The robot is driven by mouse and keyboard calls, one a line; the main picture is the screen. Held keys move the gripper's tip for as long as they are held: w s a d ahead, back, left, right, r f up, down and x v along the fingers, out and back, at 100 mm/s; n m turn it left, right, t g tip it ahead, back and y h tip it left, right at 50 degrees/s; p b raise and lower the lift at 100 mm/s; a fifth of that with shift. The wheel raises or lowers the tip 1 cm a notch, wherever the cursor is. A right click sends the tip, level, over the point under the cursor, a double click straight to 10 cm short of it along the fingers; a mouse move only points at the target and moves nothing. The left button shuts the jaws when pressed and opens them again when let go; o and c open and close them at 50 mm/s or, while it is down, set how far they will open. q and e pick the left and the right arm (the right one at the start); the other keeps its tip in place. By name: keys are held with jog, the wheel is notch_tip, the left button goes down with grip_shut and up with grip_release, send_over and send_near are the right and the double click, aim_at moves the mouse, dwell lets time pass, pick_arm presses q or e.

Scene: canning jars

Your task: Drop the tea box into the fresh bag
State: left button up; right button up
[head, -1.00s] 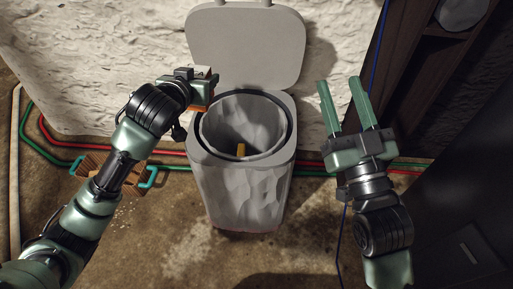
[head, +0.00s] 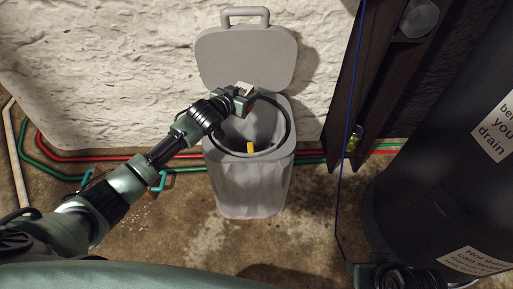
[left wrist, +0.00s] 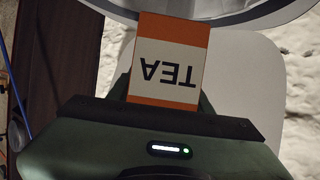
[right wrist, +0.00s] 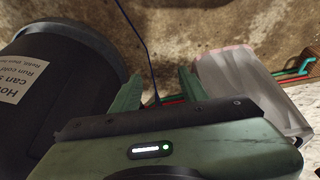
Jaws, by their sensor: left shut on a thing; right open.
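The tea box (left wrist: 168,62), orange with a white label reading TEA, is held between the fingers of my left gripper (head: 243,98). In the left wrist view the pale rim of the bin lies just beyond the box. In the head view the gripper is over the back left part of the open bin mouth, and the box is mostly hidden. The fresh bag (head: 265,125) appears as a grey crumpled lining inside the bin (head: 250,188). A small yellow thing (head: 250,147) shows inside the mouth. My right gripper (right wrist: 160,92) is open and empty.
The bin's grey lid (head: 245,58) stands open against the white wall. Red and green hoses (head: 75,158) run along the wall base. A black barrel (head: 450,130) and dark wooden shelf (head: 365,70) stand at the right. Bare floor (head: 170,225) lies in front.

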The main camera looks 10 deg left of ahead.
pick_arm(q)
jog(key=shift+f, duration=0.3)
jog(key=shift+f+b, duration=0.85)
jog(key=shift+b, duration=0.35)
jog(key=shift+f+b, duration=0.6)
jog(key=shift+b, duration=0.15)
pick_arm(e)
jog(key=w+a+r+t+y, duration=0.1)
jog(key=w+a+r+t, duration=0.1)
jog(key=w+r+t, duration=0.3)
jog(key=w+a+r+t+y, duration=0.1)
jog(key=w+a+t, duration=0.15)
jog(key=w, duration=0.45)
pick_arm(q)
jog(key=shift+f+b, duration=0.7)
jog(key=shift+b, duration=0.1)
jog(key=shift+f+b, duration=0.6)
jog(key=shift+b, duration=0.05)
pick_arm(e)
jog(key=w+a+r+t+y, duration=0.1)
jog(key=w+r+t, duration=0.1)
jog(key=r+t, duration=0.2)
jog(key=w+a+r+t+y, duration=0.1)
jog(key=r+t, duration=0.3)
jog(key=r, duration=0.6)
jog(key=shift+w+a+r+n+t+y, duration=0.3)
jog(key=shift+w+n+t+y, duration=0.05)
jog(key=shift+w+n+y, duration=0.1)
